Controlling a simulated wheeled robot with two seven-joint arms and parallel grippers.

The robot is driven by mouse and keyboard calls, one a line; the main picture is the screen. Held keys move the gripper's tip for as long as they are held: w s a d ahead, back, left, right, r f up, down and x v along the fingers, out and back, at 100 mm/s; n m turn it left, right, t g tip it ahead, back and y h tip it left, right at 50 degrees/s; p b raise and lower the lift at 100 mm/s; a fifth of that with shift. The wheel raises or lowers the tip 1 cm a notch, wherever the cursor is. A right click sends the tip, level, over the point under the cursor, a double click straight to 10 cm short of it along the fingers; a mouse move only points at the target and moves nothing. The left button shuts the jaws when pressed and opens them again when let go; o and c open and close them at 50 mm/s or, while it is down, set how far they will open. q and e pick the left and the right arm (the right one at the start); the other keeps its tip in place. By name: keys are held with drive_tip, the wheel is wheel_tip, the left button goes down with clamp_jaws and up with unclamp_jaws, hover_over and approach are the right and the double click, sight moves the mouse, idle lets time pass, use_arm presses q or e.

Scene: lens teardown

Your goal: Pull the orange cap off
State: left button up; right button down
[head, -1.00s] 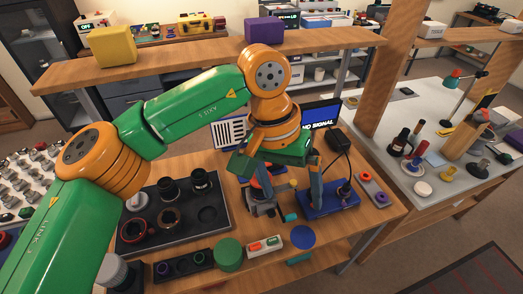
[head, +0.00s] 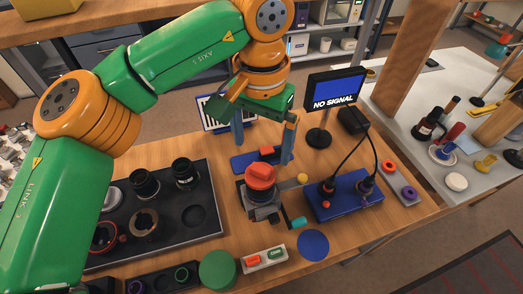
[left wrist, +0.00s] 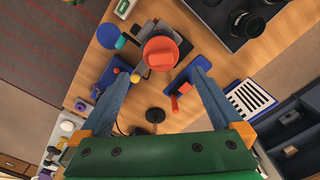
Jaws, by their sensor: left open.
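The orange cap (head: 261,177) is a round red-orange disc with a raised rib. It sits on top of a dark cylinder held in a grey clamp-like fixture (head: 264,212) on the bench. In the left wrist view the cap (left wrist: 160,53) lies ahead of the fingertips, roughly midway between them sideways. My left gripper (head: 263,154) is open and empty, its fingers pointing down, beyond the cap in the head view. It also shows in the left wrist view (left wrist: 162,74), with the fingers spread wide and apart from the cap. My right gripper is not in view.
A blue tool pad (head: 245,163) with a red piece lies behind the cap. A blue box (head: 335,207) with cables stands right, before the monitor (head: 333,92). A dark tray (head: 165,245) of lens parts is left. A teal cylinder (head: 297,223) and yellow knob (head: 302,179) are close by.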

sight(261, 166)
use_arm(q)
drive_tip(key=shift+s+f, duration=0.15)
drive_tip(key=shift+f, duration=0.3)
drive_tip(key=f, duration=0.2)
drive_tip(key=f+p, duration=0.1)
drive_tip(key=w+f, duration=0.1)
drive_tip(key=f, duration=0.1)
drive_tip(key=shift+f, duration=0.35)
drive_tip(key=shift+s+f, duration=0.2)
drive_tip(key=shift+f, duration=0.2)
drive_tip(key=shift+c, duration=0.2)
drive_tip(key=shift+w, duration=0.1)
drive_tip(key=c, duration=1.3)
drive_tip(key=shift+p, duration=0.3)
drive_tip(key=shift+r+p, duration=0.6)
drive_tip(key=shift+r, duration=0.35)
drive_tip(key=shift+r+p, duration=1.65)
drive_tip(key=shift+r, duration=0.45)
